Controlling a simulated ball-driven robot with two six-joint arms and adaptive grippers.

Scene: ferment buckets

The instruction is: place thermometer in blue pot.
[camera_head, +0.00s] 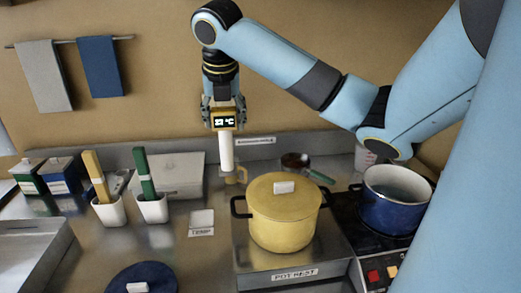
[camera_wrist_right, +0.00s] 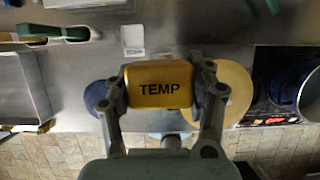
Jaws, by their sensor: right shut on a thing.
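My right gripper (camera_head: 224,110) is shut on the thermometer (camera_head: 226,150), which has a yellow head with a lit display and a white probe pointing straight down. It hangs in the air behind and left of the yellow pot. In the right wrist view the thermometer's yellow face (camera_wrist_right: 160,86), marked TEMP, sits between the two fingers. The blue pot (camera_head: 390,214) stands open on the dark stove at the right, with liquid inside. Its edge shows at the right of the wrist view (camera_wrist_right: 311,98). My left gripper is out of view.
A lidded yellow pot (camera_head: 283,225) stands on the POT REST (camera_head: 294,276), between thermometer and blue pot. A small dark pan (camera_head: 295,161) is behind it. A blue lid (camera_head: 142,279) lies at front. An empty TEMP spot (camera_head: 201,222) is left. White holders (camera_head: 108,212) contain coloured tools.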

